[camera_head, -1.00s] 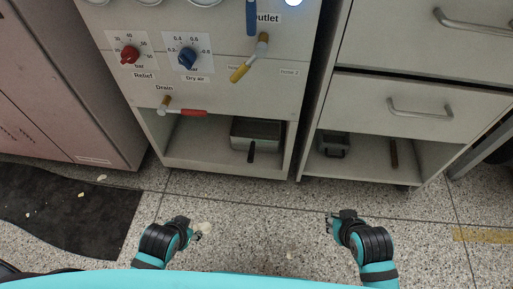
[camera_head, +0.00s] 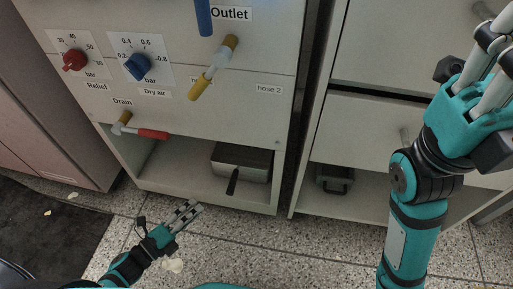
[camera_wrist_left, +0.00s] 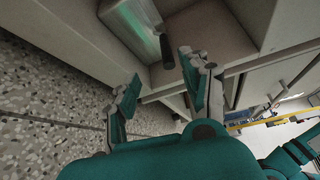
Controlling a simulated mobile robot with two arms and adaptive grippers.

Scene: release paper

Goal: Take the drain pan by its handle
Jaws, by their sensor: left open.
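The drain pan (camera_head: 243,159) is a grey metal box on the open bottom shelf of the panel cabinet. Its black handle (camera_head: 233,181) sticks out toward me past the shelf's front edge. My left gripper (camera_head: 193,210) is open and empty, low in front of the cabinet, left of and nearer than the handle. In the left wrist view the pan (camera_wrist_left: 124,25) is at the top, and its handle (camera_wrist_left: 167,51) points at the gap between the open fingers (camera_wrist_left: 162,72), apart from them. My right gripper (camera_head: 498,52) is raised at the upper right; its fingertips are partly cut off.
Above the shelf are a red-handled drain valve (camera_head: 152,134), a yellow-handled valve (camera_head: 203,84) and two knobs. A drawer cabinet (camera_head: 355,125) stands to the right, with a dark metal box (camera_head: 333,180) on its bottom shelf. A black mat (camera_head: 45,235) lies at left.

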